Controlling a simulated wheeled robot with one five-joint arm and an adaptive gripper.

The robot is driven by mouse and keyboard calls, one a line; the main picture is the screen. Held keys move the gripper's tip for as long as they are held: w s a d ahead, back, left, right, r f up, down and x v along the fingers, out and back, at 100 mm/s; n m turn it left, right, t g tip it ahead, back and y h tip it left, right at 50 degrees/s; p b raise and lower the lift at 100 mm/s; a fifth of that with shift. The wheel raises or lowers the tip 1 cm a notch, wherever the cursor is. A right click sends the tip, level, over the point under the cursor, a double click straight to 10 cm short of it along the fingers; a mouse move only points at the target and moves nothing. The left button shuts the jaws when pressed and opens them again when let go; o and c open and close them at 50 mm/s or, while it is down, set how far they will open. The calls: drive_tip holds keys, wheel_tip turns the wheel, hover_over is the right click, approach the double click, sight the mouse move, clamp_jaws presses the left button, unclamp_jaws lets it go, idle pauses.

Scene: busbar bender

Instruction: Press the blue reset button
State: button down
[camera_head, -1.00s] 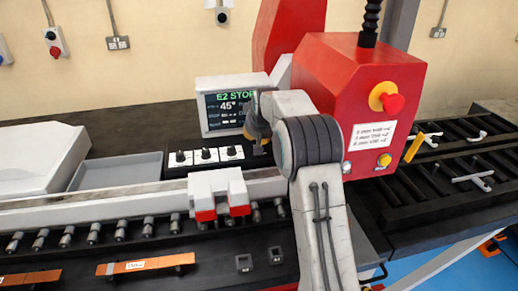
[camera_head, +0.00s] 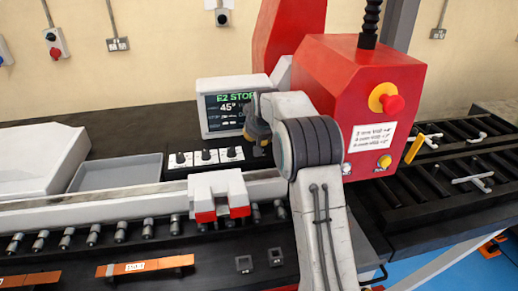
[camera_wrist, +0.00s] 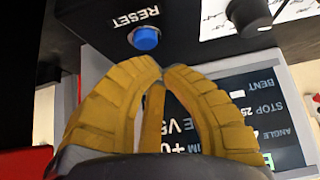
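The blue reset button (camera_wrist: 146,38) is a round blue cap on a dark panel in the wrist view, beside the white word RESET, which appears upside down. In the head view my arm hides it. In the wrist picture the fingertips are just below the button with a small gap; the true distance cannot be told. In the head view my gripper (camera_head: 255,130) is in front of the display, at the right end of the knob row.
A display (camera_head: 225,105) reading E2 STOP and 45° stands behind the white knob panels (camera_head: 206,157). A red machine housing (camera_head: 350,85) with a red stop button (camera_head: 393,103) is to the right. A grey tray (camera_head: 118,172) is left. A black knob (camera_wrist: 249,17) is near the button.

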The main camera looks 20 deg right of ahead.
drive_tip(key=shift+f, duration=0.25)
drive_tip(key=shift+f+b, duration=0.15)
drive_tip(key=shift+b, duration=0.2)
drive_tip(key=shift+f+b, duration=0.45)
drive_tip(key=shift+f, duration=0.1)
idle(0.8)
drive_tip(key=shift+r, duration=0.15)
idle(0.3)
drive_tip(key=shift+r+p, duration=0.8)
drive_tip(key=shift+r+p, duration=2)
drive_tip(key=shift+r, duration=0.55)
drive_tip(key=shift+a, duration=0.1)
